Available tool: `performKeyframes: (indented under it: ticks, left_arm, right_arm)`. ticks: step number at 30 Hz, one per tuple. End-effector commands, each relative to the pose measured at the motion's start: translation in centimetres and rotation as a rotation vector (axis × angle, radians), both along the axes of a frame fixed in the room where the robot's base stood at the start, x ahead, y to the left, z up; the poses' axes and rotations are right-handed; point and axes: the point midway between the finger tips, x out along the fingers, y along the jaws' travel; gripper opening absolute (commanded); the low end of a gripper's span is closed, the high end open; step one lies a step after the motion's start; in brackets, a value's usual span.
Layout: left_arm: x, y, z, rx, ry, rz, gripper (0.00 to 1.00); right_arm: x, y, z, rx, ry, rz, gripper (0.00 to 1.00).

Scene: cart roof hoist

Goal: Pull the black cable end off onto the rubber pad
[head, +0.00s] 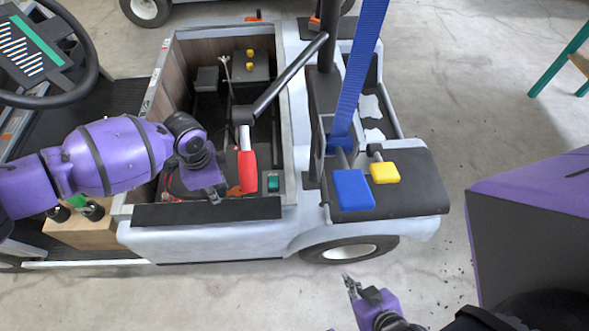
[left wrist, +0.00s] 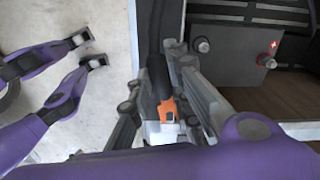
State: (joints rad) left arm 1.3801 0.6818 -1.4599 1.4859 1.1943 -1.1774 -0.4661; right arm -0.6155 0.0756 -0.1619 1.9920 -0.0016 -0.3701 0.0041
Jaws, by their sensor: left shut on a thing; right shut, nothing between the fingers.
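My left gripper (head: 212,197) reaches into the cart's open compartment, low by its near edge. In the left wrist view its fingers are closed around a black cable end (left wrist: 159,78) with an orange part (left wrist: 168,110). The fingers hide some of the cable end. A long black strip (head: 205,213), seemingly the rubber pad, lies along the compartment's near rim, just in front of the left gripper. A dark box with metal posts, seemingly the battery (left wrist: 232,65), shows in the left wrist view, with a post (left wrist: 202,45) apart from the cable end. My right gripper (head: 350,283) is empty over the floor.
A red-handled lever (head: 247,170) stands close to the right of the left gripper. A blue strap (head: 360,70) hangs over the cart's right part. Blue (head: 352,188) and yellow (head: 384,172) pads sit there. The floor in front is clear.

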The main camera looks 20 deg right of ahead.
Motion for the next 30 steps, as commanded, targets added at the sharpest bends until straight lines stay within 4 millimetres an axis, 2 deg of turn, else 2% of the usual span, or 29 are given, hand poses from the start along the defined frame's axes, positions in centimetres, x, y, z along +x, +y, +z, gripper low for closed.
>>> performKeyframes:
  ticks: [1,7,21,30]
  left_arm:
    - [0.0,-0.6,0.0,0.001,-0.005,-0.066,0.00]
    - [-0.5,-1.5,-1.4,0.002,0.000,-0.223,0.00]
    - [-0.6,-1.3,-1.8,-0.001,-0.005,-0.236,0.00]
    - [-0.8,-1.4,-5.4,-0.002,0.003,-0.236,0.00]
  right_arm:
    - [0.8,0.0,0.9,0.001,-0.018,0.001,0.00]
    - [1.0,0.0,1.2,0.000,-0.022,0.003,0.00]
    - [0.9,-0.1,1.3,-0.002,-0.019,0.006,0.00]
    - [-0.2,-0.3,-0.3,-0.007,0.002,0.004,0.00]
